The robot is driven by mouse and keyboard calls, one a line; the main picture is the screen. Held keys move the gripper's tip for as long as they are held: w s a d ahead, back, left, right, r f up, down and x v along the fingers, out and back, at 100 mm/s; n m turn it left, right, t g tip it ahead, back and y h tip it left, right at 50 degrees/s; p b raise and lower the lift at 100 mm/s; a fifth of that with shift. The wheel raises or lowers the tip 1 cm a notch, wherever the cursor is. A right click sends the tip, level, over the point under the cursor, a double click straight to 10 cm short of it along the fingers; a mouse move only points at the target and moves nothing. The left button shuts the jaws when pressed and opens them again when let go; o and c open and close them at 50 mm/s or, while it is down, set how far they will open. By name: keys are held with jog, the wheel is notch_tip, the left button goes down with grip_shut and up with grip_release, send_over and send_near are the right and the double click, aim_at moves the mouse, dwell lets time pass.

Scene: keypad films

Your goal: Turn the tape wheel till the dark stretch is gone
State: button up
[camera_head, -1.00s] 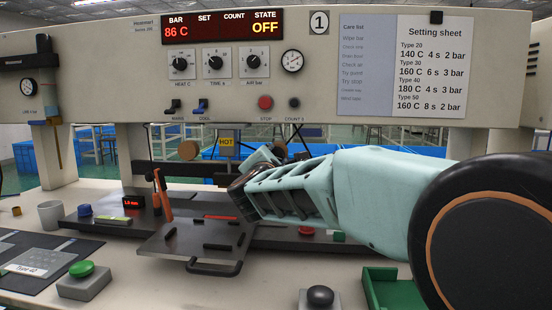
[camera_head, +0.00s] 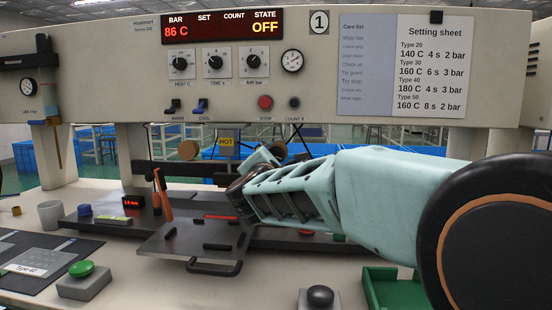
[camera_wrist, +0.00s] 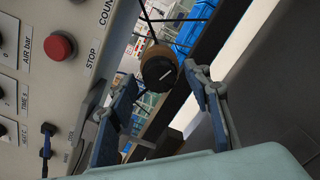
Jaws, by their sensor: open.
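The tape wheel (camera_wrist: 160,74), a black knob with a white mark on its face and a tan roll behind it, is in the upper middle of the wrist view. My gripper (camera_wrist: 163,88) is open, with its blue-grey fingers to the left and right of the wheel. I cannot tell whether either finger touches it. In the head view the wheel's tan edge (camera_head: 279,149) shows just behind my gripper (camera_head: 256,166), whose fingers are largely hidden. Another tan roll (camera_head: 188,149) is left of the HOT sign (camera_head: 226,142). I cannot make out a dark stretch of tape.
The machine's panel (camera_head: 330,95) reads 86 C and OFF. The red STOP button (camera_wrist: 60,46) is left of my fingers in the wrist view. A dark plate with a handle (camera_head: 213,268) lies below my gripper. An orange-handled tool (camera_head: 163,195) stands to its left.

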jog(key=s, duration=0.6)
jog(key=shift+s+a, duration=0.15)
jog(key=shift+s, duration=0.15)
